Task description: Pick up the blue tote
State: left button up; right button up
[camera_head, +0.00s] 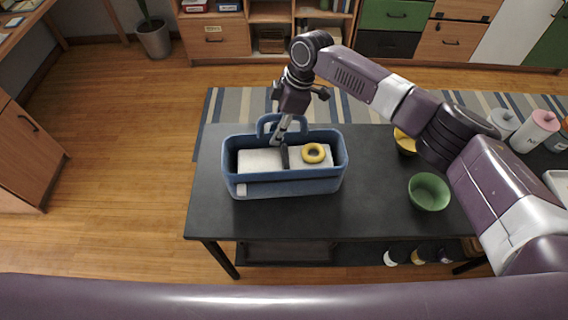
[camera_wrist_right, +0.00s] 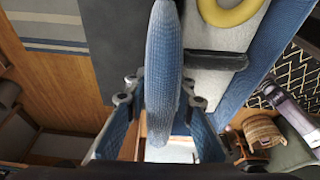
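The blue tote (camera_head: 290,187) stands upright on the dark table (camera_head: 380,215). It holds white contents, a dark divider bar and a yellow ring (camera_head: 313,153). My right gripper (camera_head: 283,136) comes down from above at the tote's arched handle (camera_head: 266,124). In the right wrist view, the handle (camera_wrist_right: 163,65) runs between the two fingertips (camera_wrist_right: 160,90), which lie close against its sides. The right gripper appears shut on it. The yellow ring also shows there at the top (camera_wrist_right: 228,12). My left gripper is not in view.
A green bowl (camera_head: 429,192) and a yellow bowl (camera_head: 405,141) are on the table to the right of the tote, near my right arm. Bottles (camera_head: 534,131) stand at the far right. A striped rug (camera_head: 235,108) and wooden cabinets lie behind. The floor at left is clear.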

grip_shut()
jog(key=shift+w+r, duration=0.1)
notch_tip(320, 180, up, 21)
jog(key=b, duration=0.3)
jog(key=shift+f, duration=0.2)
dwell(0.4)
